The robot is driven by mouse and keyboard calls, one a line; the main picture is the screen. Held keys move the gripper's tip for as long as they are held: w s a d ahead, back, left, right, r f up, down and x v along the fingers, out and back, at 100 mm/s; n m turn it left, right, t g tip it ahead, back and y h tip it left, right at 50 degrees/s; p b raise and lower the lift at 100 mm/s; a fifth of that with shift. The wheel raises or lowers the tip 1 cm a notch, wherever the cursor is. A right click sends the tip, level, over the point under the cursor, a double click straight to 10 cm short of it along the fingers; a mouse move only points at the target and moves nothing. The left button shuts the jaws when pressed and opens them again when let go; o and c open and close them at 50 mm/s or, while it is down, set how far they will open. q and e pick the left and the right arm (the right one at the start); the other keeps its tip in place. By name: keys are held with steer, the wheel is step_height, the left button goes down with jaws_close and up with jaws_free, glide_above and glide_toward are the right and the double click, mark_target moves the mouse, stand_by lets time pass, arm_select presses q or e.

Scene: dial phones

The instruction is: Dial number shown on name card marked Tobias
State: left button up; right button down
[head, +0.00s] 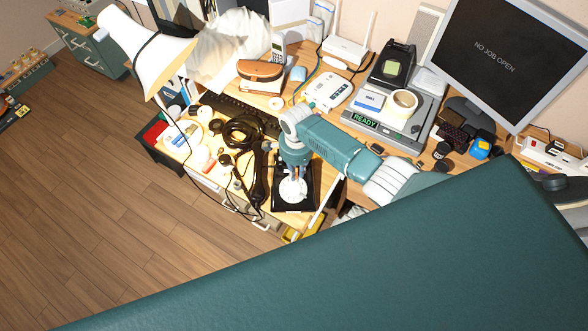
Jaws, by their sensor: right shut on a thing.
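A black desk phone (279,200) with a round white dial (293,191) lies on the wooden desk at the middle of the head view. What looks like its black handset (259,186) lies off it, along its left side. My right gripper (293,175) points down over the dial, with its fingertips at the dial's upper part. It is shut, apparently on the dial; the contact itself is too small to see clearly. The gripper and wrist hide the phone's upper part. I cannot read the name Tobias on any card. My left gripper is not in view.
A black coiled cord (243,131) and a dark keyboard (238,113) lie left of my wrist. A white lamp (150,50) overhangs the desk's left. A grey device (391,122) reading READY, a white router (345,51) and a monitor (500,60) crowd the right.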

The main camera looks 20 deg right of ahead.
steer(key=shift+s+d, duration=0.15)
steer(key=shift+d, duration=0.1)
steer(key=shift+s+d+f+p, duration=0.1)
steer(key=shift+s+d+p, duration=0.3)
steer(key=shift+p, duration=0.15)
steer(key=shift+s+f, duration=0.1)
steer(key=shift+f, duration=0.05)
steer(key=shift+s+d+f, duration=0.1)
steer(key=shift+s+d, duration=0.05)
steer(key=shift+s, duration=0.35)
steer(key=shift+s+f, duration=0.25)
steer(key=shift+s, duration=0.3)
stand_by(0.3)
